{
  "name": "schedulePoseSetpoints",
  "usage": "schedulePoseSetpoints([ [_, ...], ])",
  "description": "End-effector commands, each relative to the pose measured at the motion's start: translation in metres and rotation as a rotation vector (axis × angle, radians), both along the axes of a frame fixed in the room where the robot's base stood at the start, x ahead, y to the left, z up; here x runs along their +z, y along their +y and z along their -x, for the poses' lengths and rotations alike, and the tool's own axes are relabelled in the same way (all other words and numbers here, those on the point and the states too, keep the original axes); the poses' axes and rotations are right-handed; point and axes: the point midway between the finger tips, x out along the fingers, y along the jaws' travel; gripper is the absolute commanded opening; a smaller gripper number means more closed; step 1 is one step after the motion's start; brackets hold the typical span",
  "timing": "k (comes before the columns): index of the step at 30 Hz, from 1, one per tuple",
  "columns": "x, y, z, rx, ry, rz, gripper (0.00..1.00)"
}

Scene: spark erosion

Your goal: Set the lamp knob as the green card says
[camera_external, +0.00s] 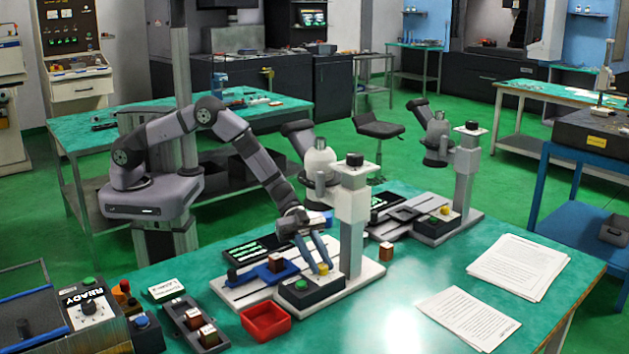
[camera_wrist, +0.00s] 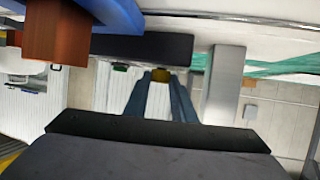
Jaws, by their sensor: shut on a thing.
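The lamp knob, a small yellow knob (camera_external: 323,268), sits on a black control box (camera_external: 307,291) with a green button, on the near microscope's base. My gripper (camera_external: 319,260) reaches down from above with its blue-grey fingers shut on this knob. In the wrist view the fingers (camera_wrist: 161,92) stand on both sides of the yellow knob (camera_wrist: 162,75), by the black box (camera_wrist: 140,47). The knob's pointer and scale cannot be made out. A green-edged card (camera_external: 166,290) lies on the table left of the base; its text is too small to read.
A blue slide (camera_external: 262,272) carries a brown block (camera_external: 276,261). A red tray (camera_external: 266,321) is in front. A second microscope (camera_external: 437,140) stands behind. Papers (camera_external: 470,318) lie at right.

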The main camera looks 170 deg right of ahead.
Motion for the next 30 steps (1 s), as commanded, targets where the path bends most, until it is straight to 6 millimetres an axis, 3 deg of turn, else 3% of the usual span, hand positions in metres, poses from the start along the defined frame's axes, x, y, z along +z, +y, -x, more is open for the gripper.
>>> schedulePoseSetpoints([
  [8,0.003,0.002,-0.001,0.000,-0.005,-0.006,0.01],
  [9,0.003,0.002,-0.001,0.000,-0.003,-0.006,0.33],
  [11,0.003,0.001,-0.001,0.000,-0.003,-0.005,0.42],
  [23,0.002,-0.001,0.003,0.002,-0.001,-0.002,0.42],
  [30,0.010,-0.012,0.022,0.003,-0.003,-0.005,0.42],
])
